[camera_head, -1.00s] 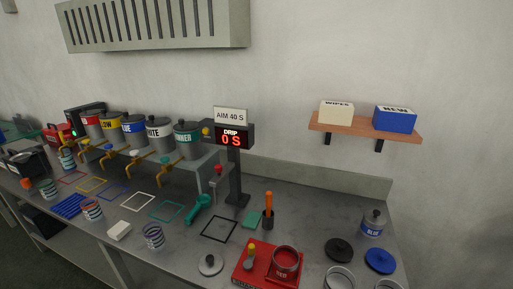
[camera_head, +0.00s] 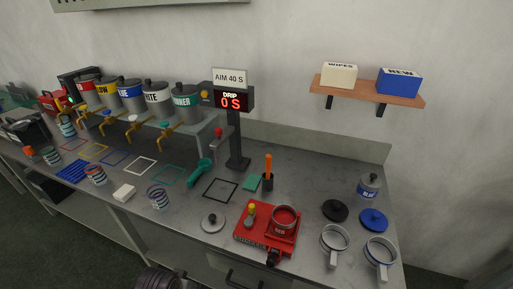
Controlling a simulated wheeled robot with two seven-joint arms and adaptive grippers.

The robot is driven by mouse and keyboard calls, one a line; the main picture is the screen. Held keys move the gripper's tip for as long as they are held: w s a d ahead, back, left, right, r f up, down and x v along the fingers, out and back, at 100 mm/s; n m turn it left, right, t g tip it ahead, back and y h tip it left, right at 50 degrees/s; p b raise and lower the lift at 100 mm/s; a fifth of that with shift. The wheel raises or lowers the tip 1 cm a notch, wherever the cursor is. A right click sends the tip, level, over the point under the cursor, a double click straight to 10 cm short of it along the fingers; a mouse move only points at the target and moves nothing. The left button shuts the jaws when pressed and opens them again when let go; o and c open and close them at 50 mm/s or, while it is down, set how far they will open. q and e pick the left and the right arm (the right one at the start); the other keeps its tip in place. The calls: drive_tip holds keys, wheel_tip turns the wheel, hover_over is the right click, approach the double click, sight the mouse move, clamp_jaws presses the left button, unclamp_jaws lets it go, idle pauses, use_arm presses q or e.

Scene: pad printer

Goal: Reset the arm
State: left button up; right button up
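Neither of my grippers shows in the head view. A dark ribbed round shape at the bottom edge, left of centre, looks like part of my own arm, with no fingers visible. On the bench (camera_head: 300,190) a red base (camera_head: 253,236) carries a round red cup (camera_head: 284,220) and a small yellow-topped piece, with a dark knob at its front. A drip timer (camera_head: 233,101) on a post reads 0 S, under a sign (camera_head: 230,78) reading AIM 40 S.
Several labelled paint cans (camera_head: 186,97) with taps stand on a raised rack at the left. Striped cups, coloured square outlines and a white block (camera_head: 124,193) lie in front. Two handled cups (camera_head: 335,240), lids and a blue can (camera_head: 368,187) stand right. A shelf (camera_head: 368,87) holds two boxes.

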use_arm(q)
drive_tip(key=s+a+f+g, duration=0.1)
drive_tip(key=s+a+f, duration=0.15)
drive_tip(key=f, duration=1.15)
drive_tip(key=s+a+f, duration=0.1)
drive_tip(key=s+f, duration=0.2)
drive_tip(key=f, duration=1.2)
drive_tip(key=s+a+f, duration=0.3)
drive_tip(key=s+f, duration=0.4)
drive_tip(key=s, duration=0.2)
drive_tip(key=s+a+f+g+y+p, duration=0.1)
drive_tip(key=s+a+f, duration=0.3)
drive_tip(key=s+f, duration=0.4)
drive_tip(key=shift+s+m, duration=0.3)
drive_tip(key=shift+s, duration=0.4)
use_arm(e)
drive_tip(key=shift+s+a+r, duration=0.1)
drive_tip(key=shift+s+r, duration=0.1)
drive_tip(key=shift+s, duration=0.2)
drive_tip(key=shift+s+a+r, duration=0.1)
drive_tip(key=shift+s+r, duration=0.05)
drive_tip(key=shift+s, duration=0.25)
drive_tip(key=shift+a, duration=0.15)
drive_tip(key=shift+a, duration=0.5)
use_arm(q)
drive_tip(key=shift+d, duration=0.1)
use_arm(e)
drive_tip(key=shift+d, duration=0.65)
